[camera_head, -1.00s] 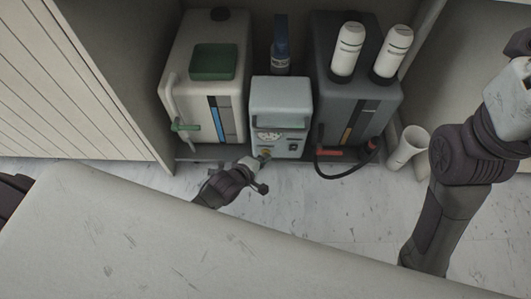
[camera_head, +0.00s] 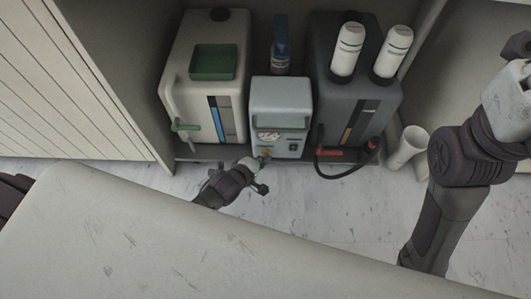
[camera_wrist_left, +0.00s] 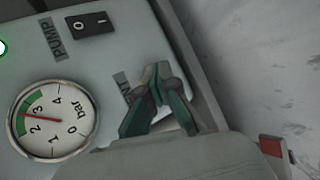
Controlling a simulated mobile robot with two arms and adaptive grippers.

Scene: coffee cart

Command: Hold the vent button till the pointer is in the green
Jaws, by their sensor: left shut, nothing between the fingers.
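The pale grey pump box (camera_head: 280,97) stands in the cart between two larger machines. In the left wrist view its panel shows a round gauge (camera_wrist_left: 70,105) marked 0 to 4 bar. The red pointer (camera_wrist_left: 34,116) points between 2 and 3, at the green band (camera_wrist_left: 22,120). My left gripper (camera_head: 262,163) is at the lower front of the box. In the wrist view its shut, empty fingertips (camera_wrist_left: 160,78) are at the panel beside a partly covered label (camera_wrist_left: 122,82). The vent button is hidden behind them; I cannot tell whether it is pressed. My right gripper is out of sight.
A black rocker switch (camera_wrist_left: 92,22) sits by the PUMP label (camera_wrist_left: 54,38). A cream machine (camera_head: 180,85) stands left of the box, a dark grey one (camera_head: 378,105) right. A black hose (camera_head: 345,174) lies in front.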

